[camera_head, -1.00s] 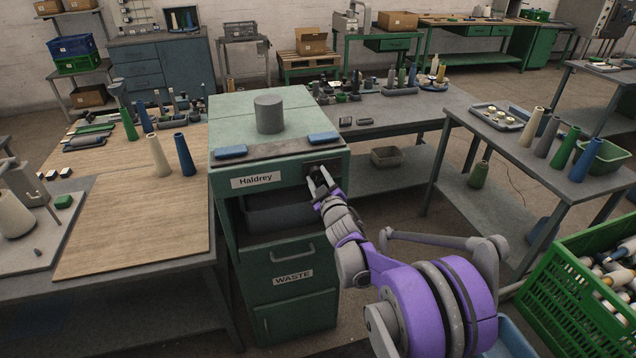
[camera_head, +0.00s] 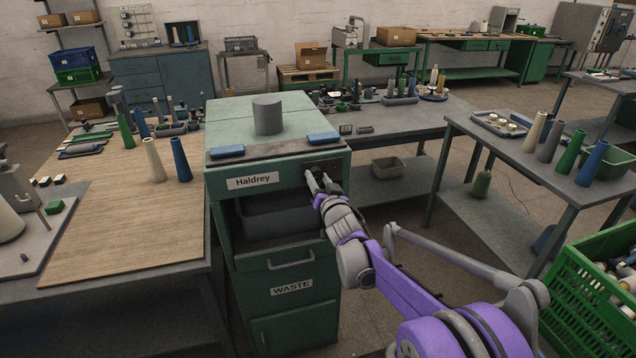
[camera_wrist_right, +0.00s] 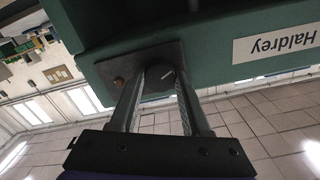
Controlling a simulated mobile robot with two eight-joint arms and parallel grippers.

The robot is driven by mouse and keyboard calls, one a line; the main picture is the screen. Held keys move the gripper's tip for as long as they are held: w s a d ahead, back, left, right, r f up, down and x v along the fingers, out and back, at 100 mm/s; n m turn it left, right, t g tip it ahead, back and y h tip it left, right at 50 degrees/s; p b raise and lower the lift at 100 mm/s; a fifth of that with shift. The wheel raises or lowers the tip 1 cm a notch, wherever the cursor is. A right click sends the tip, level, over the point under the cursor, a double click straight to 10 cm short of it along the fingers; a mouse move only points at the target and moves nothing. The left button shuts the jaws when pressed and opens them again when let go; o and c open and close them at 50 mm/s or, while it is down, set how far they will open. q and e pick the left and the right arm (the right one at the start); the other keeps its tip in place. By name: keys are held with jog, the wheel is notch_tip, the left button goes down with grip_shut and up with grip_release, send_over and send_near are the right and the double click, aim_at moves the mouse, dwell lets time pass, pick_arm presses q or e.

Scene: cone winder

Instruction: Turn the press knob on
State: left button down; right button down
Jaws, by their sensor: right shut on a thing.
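The green press (camera_head: 225,185) labelled "Haldrey" stands at the centre of the head view. Its knob sits on a dark plate at the right end of the front face, mostly hidden there by my gripper. In the wrist view the right gripper (camera_wrist_right: 158,85) is shut on the knob. My left gripper is not in view.
A grey cylinder (camera_head: 268,115) and two blue pads (camera_head: 227,151) are on the press top. A wooden-topped table (camera_head: 120,235) is left; a green crate (camera_head: 580,300) is at lower right.

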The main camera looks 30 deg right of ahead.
jog(key=m, duration=0.4)
jog(key=shift+m+b, duration=0.4)
dwell(0.4)
jog(key=shift+c, duration=1.8)
grip_release()
jog(key=shift+s, duration=0.1)
jog(key=v, duration=1)
jog(key=shift+s, duration=0.3)
